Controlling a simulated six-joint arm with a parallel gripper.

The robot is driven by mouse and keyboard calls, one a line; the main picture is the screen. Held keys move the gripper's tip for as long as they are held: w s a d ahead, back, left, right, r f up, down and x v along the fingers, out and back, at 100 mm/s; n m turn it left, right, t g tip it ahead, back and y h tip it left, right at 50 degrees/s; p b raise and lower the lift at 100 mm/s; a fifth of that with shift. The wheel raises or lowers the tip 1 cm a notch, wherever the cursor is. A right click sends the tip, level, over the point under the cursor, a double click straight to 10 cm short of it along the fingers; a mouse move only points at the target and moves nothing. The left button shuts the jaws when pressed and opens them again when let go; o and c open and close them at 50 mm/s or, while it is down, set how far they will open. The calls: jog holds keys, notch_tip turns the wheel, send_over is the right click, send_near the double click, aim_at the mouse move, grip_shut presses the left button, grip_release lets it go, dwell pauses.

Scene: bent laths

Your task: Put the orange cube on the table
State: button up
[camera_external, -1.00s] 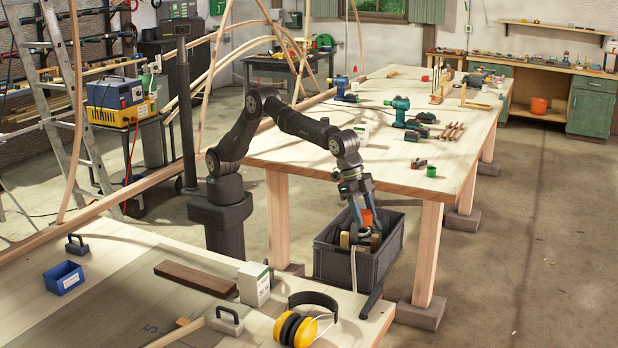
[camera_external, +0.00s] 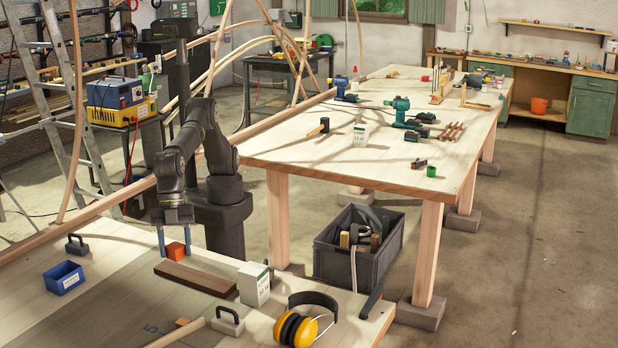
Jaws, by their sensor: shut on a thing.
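The orange cube (camera_external: 176,251) is between the fingers of my gripper (camera_external: 174,244), low over the near table (camera_external: 110,290) at the left. My gripper points down and is shut on the cube. The cube is just behind the left end of a dark brown wooden block (camera_external: 195,277) in the picture. I cannot tell whether the cube touches the table or the block. The long workbench (camera_external: 300,150) stands behind and to the right.
A blue bin (camera_external: 64,277) and a dark clamp-like handle (camera_external: 77,244) are left of the gripper. A white box (camera_external: 254,284), yellow earmuffs (camera_external: 296,328) and a float (camera_external: 228,320) are to the right. A grey crate (camera_external: 345,262) stands on the floor.

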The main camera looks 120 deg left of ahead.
jog(key=s+d+m, duration=0.1)
jog(key=s+d, duration=0.2)
jog(key=s, duration=0.4)
jog(key=s+d+m+g, duration=0.1)
jog(key=s+d, duration=0.1)
jog(key=s, duration=0.5)
jog(key=s+d+m, duration=0.1)
jog(key=s+d, duration=0.2)
jog(key=s, duration=0.4)
send_over(132, 318)
jog(key=a, duration=0.2)
jog(key=shift+h, duration=0.3)
jog(key=f, duration=1.2)
jog(key=shift+s+d, duration=0.25)
jog(key=shift+s, duration=0.05)
jog(key=shift+f, duration=2)
jog(key=shift+f, duration=0.1)
jog(key=o, duration=0.5)
jog(key=shift+f, duration=0.1)
jog(key=o, duration=0.5)
jog(key=shift+c, duration=0.2)
jog(key=v, duration=1.2)
jog(key=shift+r, duration=0.2)
